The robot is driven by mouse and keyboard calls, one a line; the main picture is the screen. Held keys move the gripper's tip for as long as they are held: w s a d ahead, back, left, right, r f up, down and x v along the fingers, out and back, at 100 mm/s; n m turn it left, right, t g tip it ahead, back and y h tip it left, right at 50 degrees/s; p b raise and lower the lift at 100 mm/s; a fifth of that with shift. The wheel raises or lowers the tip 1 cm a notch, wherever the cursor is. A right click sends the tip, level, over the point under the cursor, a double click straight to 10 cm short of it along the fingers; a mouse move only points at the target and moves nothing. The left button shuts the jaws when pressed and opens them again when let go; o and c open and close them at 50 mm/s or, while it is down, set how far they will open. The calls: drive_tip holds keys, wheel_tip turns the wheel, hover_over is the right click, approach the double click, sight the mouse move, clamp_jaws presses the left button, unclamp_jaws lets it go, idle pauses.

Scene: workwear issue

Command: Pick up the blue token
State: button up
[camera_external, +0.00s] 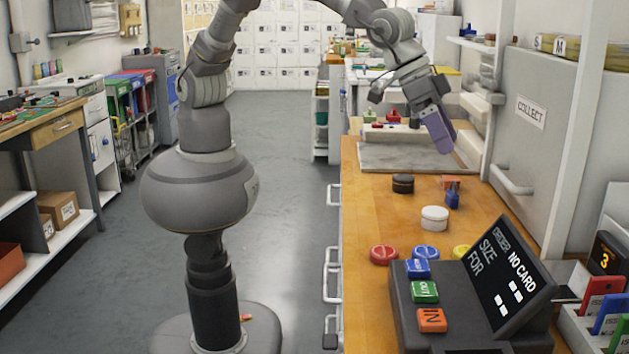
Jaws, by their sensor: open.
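A round blue token (425,251) lies on the wooden counter (375,220), behind the dark console. It sits between a red disc (383,254) and a yellow disc (460,251). Its near side is partly covered by the console's blue button. My gripper (444,146) is open, pointing down above the far part of the counter. It is well behind and above the blue token, apart from it. I see nothing held between the fingers.
A console (398,300) with blue, green and orange buttons and a tilted sign (505,275) stands in front. A white round tub (434,219), a dark round piece (403,183) and a small blue item (452,199) stand mid-counter. A wall post borders the right. The counter's left strip is clear.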

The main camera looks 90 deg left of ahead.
drive_tip(key=m+g+y+p, duration=0.1)
drive_tip(key=g+p, duration=0.1)
approach(425, 251)
drive_tip(key=b+x, duration=0.3)
drive_tip(key=x, duration=0.5)
drive_tip(key=shift+s+f, duration=0.1)
drive_tip(key=shift+f, duration=0.05)
drive_tip(key=c, duration=1.1)
